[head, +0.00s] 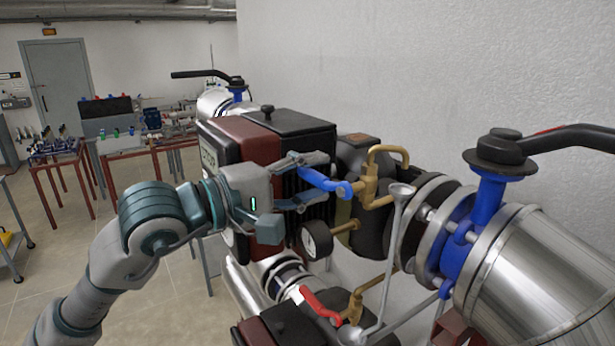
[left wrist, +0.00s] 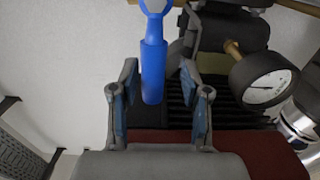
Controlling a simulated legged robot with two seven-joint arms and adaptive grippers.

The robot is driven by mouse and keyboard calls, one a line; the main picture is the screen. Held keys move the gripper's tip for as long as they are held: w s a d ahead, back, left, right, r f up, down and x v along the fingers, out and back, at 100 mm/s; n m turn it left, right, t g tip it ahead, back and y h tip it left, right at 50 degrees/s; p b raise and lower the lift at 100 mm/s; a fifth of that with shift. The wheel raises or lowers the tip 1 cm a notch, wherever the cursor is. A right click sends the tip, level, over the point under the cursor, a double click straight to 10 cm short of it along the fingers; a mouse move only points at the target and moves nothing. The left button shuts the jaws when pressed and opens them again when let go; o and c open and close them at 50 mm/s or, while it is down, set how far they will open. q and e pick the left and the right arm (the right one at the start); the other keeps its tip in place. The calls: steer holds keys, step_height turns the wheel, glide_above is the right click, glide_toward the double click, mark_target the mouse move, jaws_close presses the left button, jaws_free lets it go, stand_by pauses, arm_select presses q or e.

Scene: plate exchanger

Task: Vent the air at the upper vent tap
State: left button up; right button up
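The upper vent tap is a brass fitting (head: 374,188) with a curved pipe and a blue lever (head: 322,180). The lever points left, toward my left gripper (head: 327,177). In the left wrist view the blue lever (left wrist: 153,72) lies between the two fingers of my left gripper (left wrist: 158,70), with a visible gap on either side. The gripper is open around the lever and does not appear to touch it. My right gripper is in neither view.
A pressure gauge (head: 317,240) sits just below the tap. A grey funnel pipe (head: 393,240) stands right of it. A red lever (head: 320,305) is lower down. A large steel pipe (head: 545,285) with a black-handled valve (head: 500,150) fills the right. Tables stand back left.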

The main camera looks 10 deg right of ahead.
arm_select(q)
steer(key=shift+d+r, duration=0.1)
steer(key=v, duration=1.1)
steer(key=shift+a, duration=0.35)
